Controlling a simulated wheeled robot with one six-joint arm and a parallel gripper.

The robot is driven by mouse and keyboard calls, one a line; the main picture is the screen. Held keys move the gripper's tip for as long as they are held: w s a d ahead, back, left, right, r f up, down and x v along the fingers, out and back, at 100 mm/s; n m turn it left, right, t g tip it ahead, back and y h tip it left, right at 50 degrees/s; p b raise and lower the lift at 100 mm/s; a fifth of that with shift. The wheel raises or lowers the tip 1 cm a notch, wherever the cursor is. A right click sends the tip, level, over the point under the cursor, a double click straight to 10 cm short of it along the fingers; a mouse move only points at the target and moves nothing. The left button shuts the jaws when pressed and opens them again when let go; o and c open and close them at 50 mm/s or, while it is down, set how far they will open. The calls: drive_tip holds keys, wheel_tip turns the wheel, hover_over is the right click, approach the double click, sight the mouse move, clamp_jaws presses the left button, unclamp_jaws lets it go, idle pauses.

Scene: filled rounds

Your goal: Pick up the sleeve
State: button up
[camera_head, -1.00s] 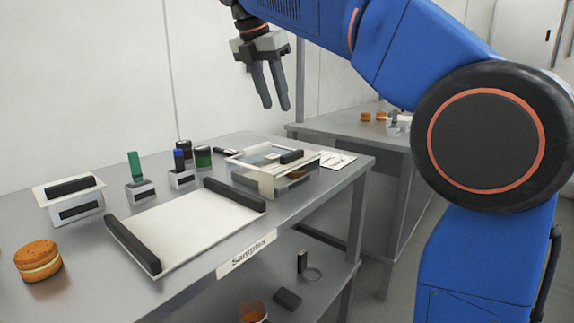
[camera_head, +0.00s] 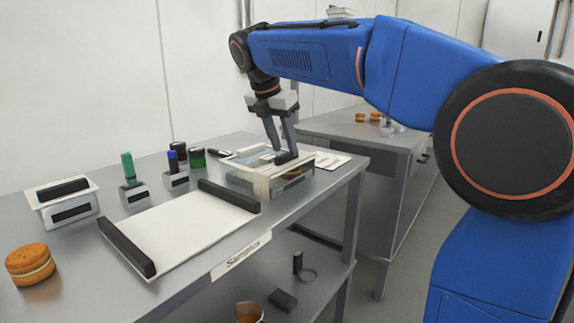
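The sleeve is most likely the pale beige band (camera_head: 262,186) around a clear, shallow box (camera_head: 236,173) near the table's right end; I cannot be certain. A black bar-shaped handle (camera_head: 287,158) sits on top of it. My gripper (camera_head: 286,154) points down, with its two grey fingers apart and their tips right at the handle. I cannot tell whether the tips touch it. The fingers hide part of the handle and the box top.
A white tray (camera_head: 187,222) with black end bars lies left of the box. Small stamp holders (camera_head: 134,193), dark jars (camera_head: 197,158), a lidded white box (camera_head: 69,213) and a burger-like item (camera_head: 30,265) stand further left. A lower shelf (camera_head: 318,285) holds small items.

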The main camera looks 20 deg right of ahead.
drive_tip(key=shift+x, duration=1.1)
drive_tip(key=shift+f, duration=0.1)
clamp_jaws()
